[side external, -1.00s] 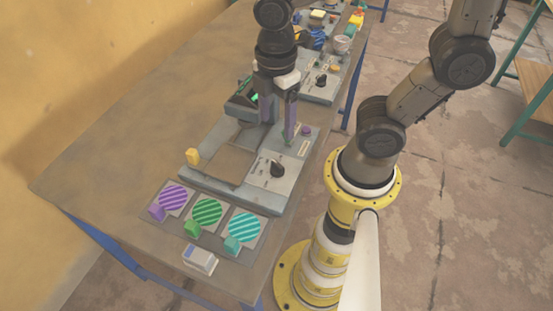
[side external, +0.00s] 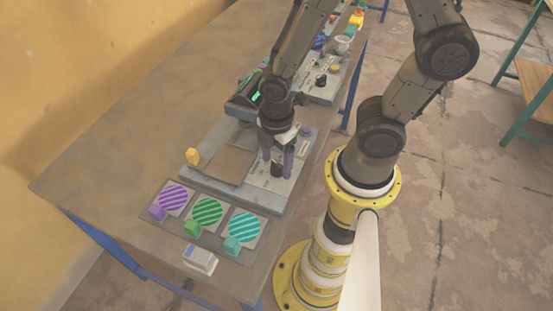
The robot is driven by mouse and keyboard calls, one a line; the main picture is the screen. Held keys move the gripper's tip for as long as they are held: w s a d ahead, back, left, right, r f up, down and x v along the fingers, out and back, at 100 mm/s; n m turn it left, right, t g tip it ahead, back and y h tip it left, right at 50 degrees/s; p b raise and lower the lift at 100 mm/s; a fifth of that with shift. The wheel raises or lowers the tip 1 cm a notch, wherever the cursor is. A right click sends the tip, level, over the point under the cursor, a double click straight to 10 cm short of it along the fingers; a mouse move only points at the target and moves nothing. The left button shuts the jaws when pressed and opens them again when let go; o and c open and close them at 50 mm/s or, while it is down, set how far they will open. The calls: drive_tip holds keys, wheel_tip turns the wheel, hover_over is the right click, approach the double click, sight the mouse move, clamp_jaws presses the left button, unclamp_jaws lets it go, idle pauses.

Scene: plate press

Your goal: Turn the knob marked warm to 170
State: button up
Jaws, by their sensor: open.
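A dark knob (side external: 277,169) sits on the front panel of the nearer grey press machine (side external: 238,195). Its marking and dial numbers are too small to read. My gripper (side external: 277,170) points down at this knob, with its open fingers on either side of it. I cannot tell whether the fingers touch the knob. The knob's pointer is largely hidden by the fingers.
Striped purple, green and teal plates (side external: 207,212) with coloured blocks lie at the near table end, beside a small white-and-blue box (side external: 200,260). A second machine (side external: 322,90) stands behind. The table's left side is clear.

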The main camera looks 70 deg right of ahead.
clamp_jaws()
idle(0.4)
drive_tip(key=shift+m, duration=0.4)
drive_tip(key=m, duration=0.4)
drive_tip(key=shift+w, duration=0.1)
drive_tip(key=m, duration=0.4)
drive_tip(key=shift+d+m, duration=0.1)
drive_tip(key=shift+m, duration=0.6)
unclamp_jaws()
